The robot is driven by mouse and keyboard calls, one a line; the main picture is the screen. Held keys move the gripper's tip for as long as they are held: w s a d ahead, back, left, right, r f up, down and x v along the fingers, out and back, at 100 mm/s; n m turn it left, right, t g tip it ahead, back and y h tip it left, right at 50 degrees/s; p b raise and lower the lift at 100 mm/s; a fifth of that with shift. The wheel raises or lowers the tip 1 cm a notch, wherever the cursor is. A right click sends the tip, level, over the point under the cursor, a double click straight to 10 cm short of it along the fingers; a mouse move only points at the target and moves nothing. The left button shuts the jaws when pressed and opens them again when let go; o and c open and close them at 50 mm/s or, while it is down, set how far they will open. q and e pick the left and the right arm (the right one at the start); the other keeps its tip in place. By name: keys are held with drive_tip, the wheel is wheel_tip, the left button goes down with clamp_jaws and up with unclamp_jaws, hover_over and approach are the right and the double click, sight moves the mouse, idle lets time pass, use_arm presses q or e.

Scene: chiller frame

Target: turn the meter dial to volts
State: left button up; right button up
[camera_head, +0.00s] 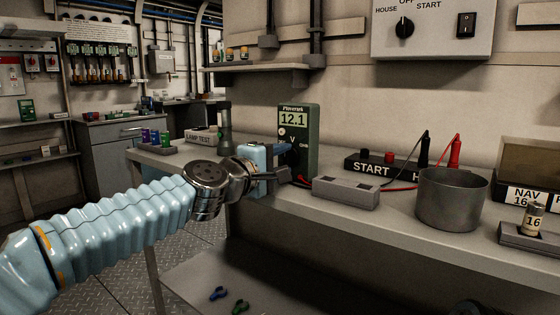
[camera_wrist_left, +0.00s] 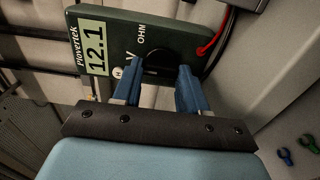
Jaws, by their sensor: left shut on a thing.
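The green Plovertek meter (camera_head: 313,140) stands upright on the bench, its display reading 12.1. It fills the top of the left wrist view (camera_wrist_left: 125,32), where the letters V and OHM show beside the dial. My left gripper (camera_head: 287,148) reaches the meter's front from the left. In the left wrist view its two blue fingers (camera_wrist_left: 163,76) are shut on the black dial (camera_wrist_left: 157,58), one on each side. The fingers cover part of the dial, and I cannot tell which mark it points to. My right gripper is not in view.
A grey box (camera_head: 346,194) and a metal pot (camera_head: 452,200) stand to the right of the meter. Behind them are a START block (camera_head: 370,168) and black and red probes with a red lead. A lamp test box (camera_head: 201,138) stands behind my left arm.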

use_arm(q)
drive_tip(key=shift+f, duration=0.1)
drive_tip(key=o, duration=1.1)
drive_tip(key=shift+c, duration=0.2)
drive_tip(key=shift+s, duration=0.1)
drive_tip(key=shift+s+a, duration=0.25)
drive_tip(key=shift+s, duration=0.05)
drive_tip(key=b+v, duration=0.3)
drive_tip(key=v, duration=1)
drive_tip(key=shift+b, duration=0.3)
